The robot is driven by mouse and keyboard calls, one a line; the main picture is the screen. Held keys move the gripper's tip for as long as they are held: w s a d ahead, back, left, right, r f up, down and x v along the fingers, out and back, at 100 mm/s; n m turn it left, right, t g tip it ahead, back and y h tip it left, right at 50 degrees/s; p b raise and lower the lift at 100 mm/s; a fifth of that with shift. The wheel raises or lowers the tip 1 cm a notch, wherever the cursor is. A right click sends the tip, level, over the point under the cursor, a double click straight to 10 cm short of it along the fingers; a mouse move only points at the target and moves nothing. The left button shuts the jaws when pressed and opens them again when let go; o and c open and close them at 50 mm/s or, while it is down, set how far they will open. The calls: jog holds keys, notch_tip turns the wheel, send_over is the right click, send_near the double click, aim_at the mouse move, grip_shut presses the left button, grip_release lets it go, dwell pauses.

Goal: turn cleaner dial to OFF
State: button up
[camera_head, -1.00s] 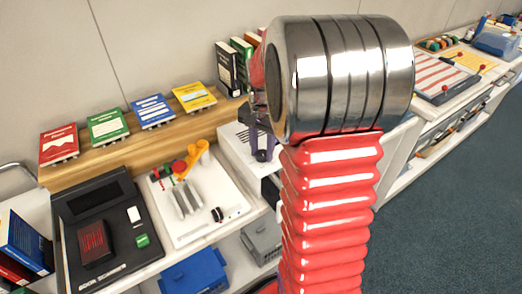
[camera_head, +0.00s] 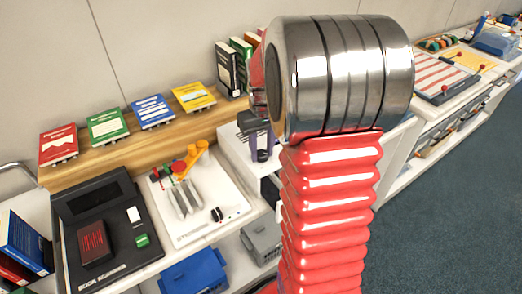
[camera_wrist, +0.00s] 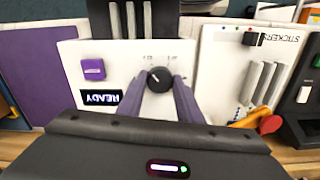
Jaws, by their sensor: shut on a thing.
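The cleaner (camera_wrist: 205,62) is a white machine, upside down in the wrist view, with dark slots at the top. Its round black dial (camera_wrist: 159,79) has a light pointer mark. Small markings beside it are too small to read. My gripper (camera_wrist: 160,88) has its purple fingers on both sides of the dial, shut on it. In the head view my gripper (camera_head: 262,145) is partly hidden behind my arm, over the white cleaner (camera_head: 235,150); the dial cannot be made out there.
The cleaner has a purple button (camera_wrist: 93,69) and a lit READY display (camera_wrist: 100,97). The sticker machine (camera_head: 205,225), with an orange handle (camera_head: 190,160), stands beside it. A black book scanner (camera_head: 120,250) is further left. Small books (camera_head: 152,110) stand on the wooden shelf behind.

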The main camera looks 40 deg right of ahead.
aim_at(262, 152)
jog(key=n, duration=0.5)
jog(key=shift+w+r+n, duration=0.1)
jog(key=shift+w+n, duration=0.05)
jog(key=shift+n, duration=0.15)
jog(key=n, duration=0.5)
dwell(0.4)
jog(key=o, duration=1)
jog(key=shift+o, duration=0.2)
notch_tip(262, 152, up, 14)
jog(key=shift+f, duration=0.2)
